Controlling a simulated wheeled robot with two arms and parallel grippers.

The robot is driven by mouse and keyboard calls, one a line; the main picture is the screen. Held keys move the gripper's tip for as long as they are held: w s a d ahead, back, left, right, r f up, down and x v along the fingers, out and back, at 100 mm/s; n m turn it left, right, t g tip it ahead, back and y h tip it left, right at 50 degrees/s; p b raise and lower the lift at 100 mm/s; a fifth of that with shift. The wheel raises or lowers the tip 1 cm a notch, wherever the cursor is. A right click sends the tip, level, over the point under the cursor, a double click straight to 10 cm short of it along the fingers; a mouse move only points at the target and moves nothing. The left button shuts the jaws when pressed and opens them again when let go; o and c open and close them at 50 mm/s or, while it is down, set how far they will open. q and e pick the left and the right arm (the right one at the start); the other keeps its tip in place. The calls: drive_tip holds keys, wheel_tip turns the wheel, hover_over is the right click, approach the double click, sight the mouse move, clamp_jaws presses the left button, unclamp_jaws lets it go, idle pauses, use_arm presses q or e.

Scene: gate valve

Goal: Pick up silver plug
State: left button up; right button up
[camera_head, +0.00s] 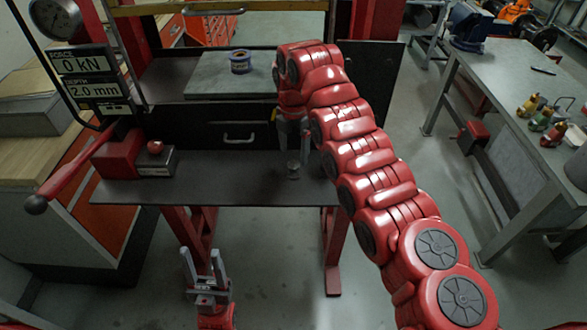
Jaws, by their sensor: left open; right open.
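A small silver plug (293,170) stands on the dark shelf (215,191) of the press bench, near its right part. My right arm reaches in from the right, and its gripper (293,152) points down just above the plug. Its fingers are open; they partly blend with the background, and I cannot tell whether they touch the plug. My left gripper (202,257) is open and empty, pointing up in front of the bench at the bottom of the view.
A blue ring-shaped part (241,66) sits on the grey plate (215,82) behind. A red block with a lever (125,153) stands at the shelf's left. A gauge display (88,80) is at upper left. A workbench (510,90) with several small valves is at right.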

sight(294, 164)
drive_tip(key=shift+f, duration=0.55)
drive_tip(key=shift+w+f+p, duration=0.1)
drive_tip(key=shift+f+p, duration=0.25)
drive_tip(key=shift+f, duration=0.3)
drive_tip(key=shift+w+f+p, duration=0.2)
drive_tip(key=shift+f+p, duration=0.35)
drive_tip(key=shift+f, duration=0.05)
drive_tip(key=shift+w+f+p, duration=0.2)
drive_tip(key=shift+f+p, duration=0.35)
drive_tip(key=shift+f, duration=0.05)
wheel_tip(294, 164, down, 2)
drive_tip(key=shift+f+p, duration=0.15)
drive_tip(key=shift+p, duration=0.2)
drive_tip(key=shift+w+f, duration=0.1)
drive_tip(key=shift+f, duration=0.15)
clamp_jaws()
